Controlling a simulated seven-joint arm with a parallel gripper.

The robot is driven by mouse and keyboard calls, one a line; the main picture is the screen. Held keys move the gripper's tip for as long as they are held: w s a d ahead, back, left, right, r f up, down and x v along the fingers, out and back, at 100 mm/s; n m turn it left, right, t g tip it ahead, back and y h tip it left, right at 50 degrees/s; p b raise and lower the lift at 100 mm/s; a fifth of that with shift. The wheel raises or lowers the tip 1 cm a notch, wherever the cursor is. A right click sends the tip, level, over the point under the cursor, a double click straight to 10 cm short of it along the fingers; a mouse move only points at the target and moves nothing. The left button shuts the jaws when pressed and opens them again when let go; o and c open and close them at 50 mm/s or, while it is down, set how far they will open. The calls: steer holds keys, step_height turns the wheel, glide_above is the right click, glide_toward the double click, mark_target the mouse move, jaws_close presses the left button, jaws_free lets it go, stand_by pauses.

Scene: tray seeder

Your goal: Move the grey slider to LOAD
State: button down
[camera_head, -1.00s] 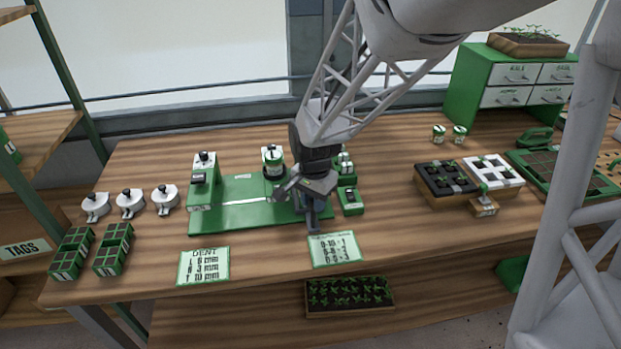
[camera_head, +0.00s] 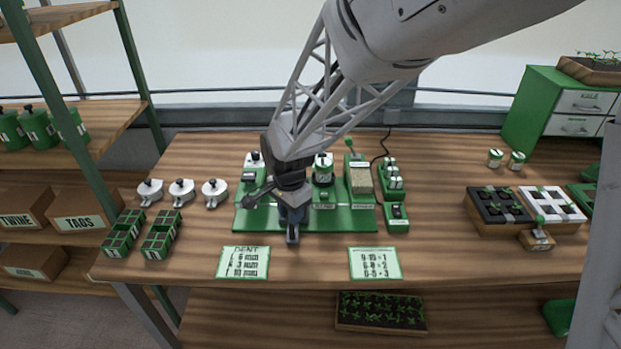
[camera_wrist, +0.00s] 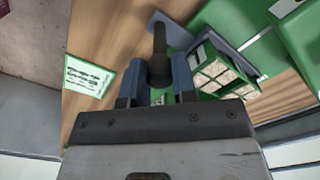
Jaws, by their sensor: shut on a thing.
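The green seeder base (camera_head: 340,219) lies on the bench, with my gripper (camera_head: 292,236) reaching down at its front, left of the middle. In the wrist view my gripper (camera_wrist: 156,88) has its two blue fingers on either side of a dark, round-ended handle (camera_wrist: 160,62). They are shut on it. The grey slider (camera_wrist: 180,36) shows as a flat grey plate by this handle, with a green tray of soil-coloured cells (camera_wrist: 217,76) beside the fingers. In the head view my gripper hides the slider and tray. The LOAD mark cannot be made out.
Seeder stations with a hopper (camera_head: 323,174) and a beige-filled block (camera_head: 361,182) stand behind the base. A small switch box (camera_head: 396,217) is at right. Cards (camera_head: 243,262) and (camera_head: 375,263) lie in front. White lidded pots (camera_head: 182,192) and green trays (camera_head: 124,232) stand left.

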steer(key=shift+a, duration=0.95)
steer(key=c, duration=0.9)
jaws_free()
steer(key=shift+r, duration=0.1)
step_height(320, 180, up, 8)
steer(key=shift+d, duration=0.1)
steer(key=s+d+r+n+t, duration=0.1)
steer(key=s+d+r+n, duration=0.3)
steer(key=s+d, duration=0.7)
steer(key=s+d+r+n+t, duration=0.1)
steer(key=s+d+r+n, duration=0.2)
steer(key=s+d, duration=0.9)
steer(key=shift+d+r+n+t, duration=0.3)
steer(key=shift+d+r+n, duration=0.1)
steer(key=shift+d+n, duration=0.65)
